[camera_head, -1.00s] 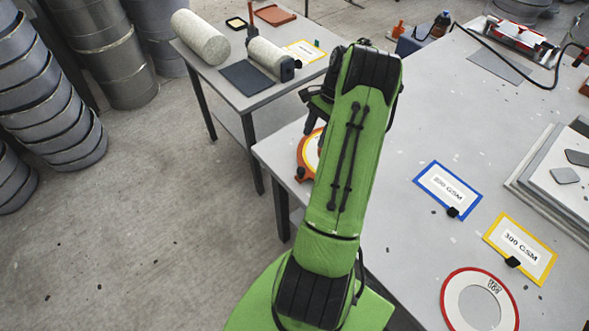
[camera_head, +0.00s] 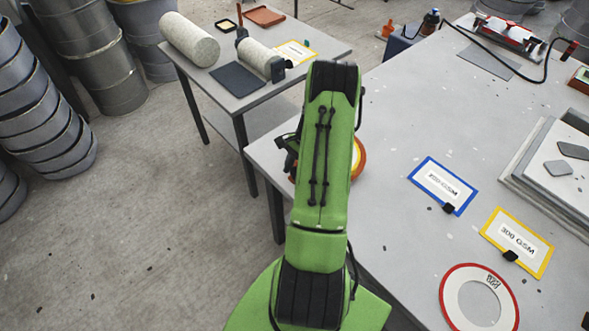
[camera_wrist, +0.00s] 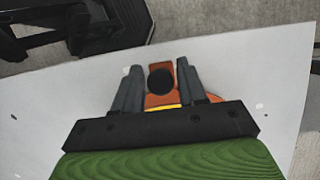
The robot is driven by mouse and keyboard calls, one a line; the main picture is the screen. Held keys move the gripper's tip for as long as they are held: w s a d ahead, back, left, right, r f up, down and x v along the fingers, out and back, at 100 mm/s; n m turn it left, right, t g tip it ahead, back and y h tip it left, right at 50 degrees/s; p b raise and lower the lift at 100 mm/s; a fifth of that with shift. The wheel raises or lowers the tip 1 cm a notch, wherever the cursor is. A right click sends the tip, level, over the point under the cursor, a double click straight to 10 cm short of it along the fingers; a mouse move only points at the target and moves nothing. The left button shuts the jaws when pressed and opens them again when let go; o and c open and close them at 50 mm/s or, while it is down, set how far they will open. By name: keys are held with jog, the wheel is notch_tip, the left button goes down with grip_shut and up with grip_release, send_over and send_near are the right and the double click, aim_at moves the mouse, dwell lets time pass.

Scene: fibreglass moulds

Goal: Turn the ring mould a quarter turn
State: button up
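The ring mould (camera_head: 361,158), orange with a yellow inner band, lies near the left end of the large grey table. In the head view my arm covers most of it, and only its right edge shows. In the wrist view an orange lug with a round black knob (camera_wrist: 160,80) stands between the two dark fingers of my gripper (camera_wrist: 159,88). A strip of orange and yellow rim shows below it. The fingers flank the lug closely. I cannot tell whether they press on it. The head view hides the fingertips behind my arm.
Blue-framed (camera_head: 443,186) and yellow-framed (camera_head: 517,241) cards and a red-rimmed white ring (camera_head: 452,291) lie to the right on the table. Stacked plates (camera_head: 546,165) stand at its right. A smaller side table (camera_head: 212,86) with rolls is at the back left.

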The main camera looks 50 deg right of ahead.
grip_shut()
jog(key=shift+w, duration=0.1)
